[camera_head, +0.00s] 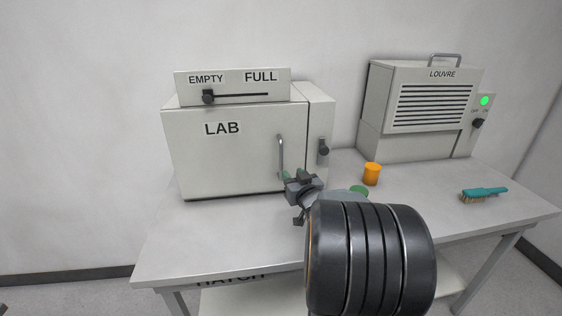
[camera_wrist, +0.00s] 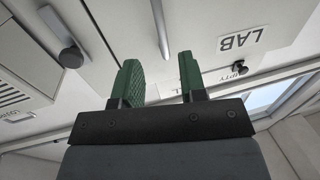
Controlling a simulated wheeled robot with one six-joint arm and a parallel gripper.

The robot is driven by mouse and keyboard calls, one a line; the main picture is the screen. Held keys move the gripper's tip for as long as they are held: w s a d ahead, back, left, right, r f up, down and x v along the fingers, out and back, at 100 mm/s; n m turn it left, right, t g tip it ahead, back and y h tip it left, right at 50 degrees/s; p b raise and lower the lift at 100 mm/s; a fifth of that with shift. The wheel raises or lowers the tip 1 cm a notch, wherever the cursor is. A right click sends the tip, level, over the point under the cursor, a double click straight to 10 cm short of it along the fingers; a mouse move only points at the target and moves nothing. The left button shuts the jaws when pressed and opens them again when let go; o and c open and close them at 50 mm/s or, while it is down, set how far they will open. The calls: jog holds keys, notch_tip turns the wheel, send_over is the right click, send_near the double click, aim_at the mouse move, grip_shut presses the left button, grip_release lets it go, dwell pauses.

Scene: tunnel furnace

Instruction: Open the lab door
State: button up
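The lab door (camera_head: 235,160) is the pale front panel of a box marked LAB, and it looks closed. Its vertical bar handle (camera_head: 281,157) is near the door's right edge. In the wrist view, the handle (camera_wrist: 161,28) shows ahead of the fingers, in line with the gap between them. My gripper (camera_head: 291,175) is near the handle's lower end in the head view. In the wrist view, its green fingers (camera_wrist: 158,70) are apart with nothing between them. The handle appears beyond the fingertips, though the exact distance is unclear.
A dark knob (camera_head: 323,151) sits on the panel right of the door. An EMPTY/FULL slider (camera_head: 208,97) is on top. An orange pot (camera_head: 372,174), a brush (camera_head: 484,194) and a LOUVRE box (camera_head: 405,140) stand right on the table (camera_head: 190,247). The table's front left is clear.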

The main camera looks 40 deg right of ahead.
aim_at(282, 161)
jog(key=p+x, duration=0.1)
jog(key=x, duration=0.9)
jog(key=shift+w, duration=0.25)
grip_shut()
